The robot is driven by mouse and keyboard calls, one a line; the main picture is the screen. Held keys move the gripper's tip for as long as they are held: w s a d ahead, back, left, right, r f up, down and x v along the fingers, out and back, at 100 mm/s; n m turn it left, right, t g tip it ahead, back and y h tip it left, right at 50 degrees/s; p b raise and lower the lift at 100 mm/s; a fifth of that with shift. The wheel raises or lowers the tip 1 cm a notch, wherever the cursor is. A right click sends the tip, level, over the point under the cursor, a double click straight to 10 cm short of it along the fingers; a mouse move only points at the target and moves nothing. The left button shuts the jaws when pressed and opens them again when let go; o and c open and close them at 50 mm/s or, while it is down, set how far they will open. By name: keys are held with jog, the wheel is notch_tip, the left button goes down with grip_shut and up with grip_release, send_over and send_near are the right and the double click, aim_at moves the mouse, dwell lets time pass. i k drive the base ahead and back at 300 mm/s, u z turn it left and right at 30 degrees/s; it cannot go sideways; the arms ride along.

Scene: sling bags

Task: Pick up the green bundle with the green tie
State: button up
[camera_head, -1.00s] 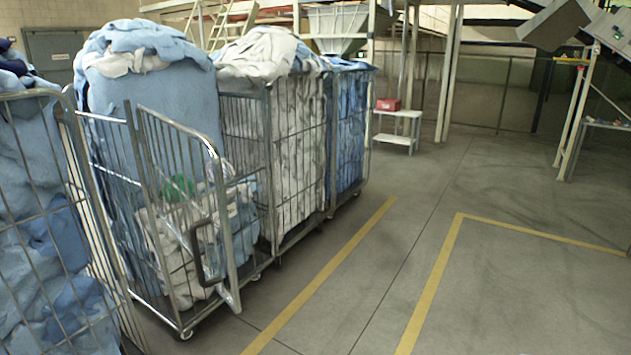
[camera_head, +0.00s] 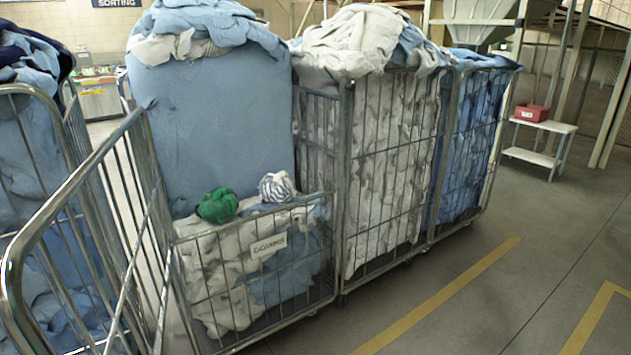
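A green bundle (camera_head: 217,205) sits on top of white and blue cloth in the low front part of a wire cage trolley (camera_head: 262,335), at its left side. Its tie cannot be told apart from the bundle at this size. A white bundle with dark stripes (camera_head: 277,187) lies a little to its right on the same cloth. A tall blue load of cloth (camera_head: 215,120) rises behind both bundles. My gripper is not in view.
The trolley's barred gate (camera_head: 85,185) stands swung out at the left front. A labelled low front panel (camera_head: 268,246) crosses below the bundles. More full cages (camera_head: 390,170) stand to the right. Open floor (camera_head: 450,310) with yellow lines lies at the right front.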

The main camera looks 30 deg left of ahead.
aim_at(222, 203)
jog(key=u, duration=0.3)
jog(key=i, duration=1.3)
jog(key=u, duration=1.3)
jog(key=i, duration=0.85)
jog(key=u, duration=1.55)
jog(key=i, duration=0.95)
jog(key=u, duration=0.15)
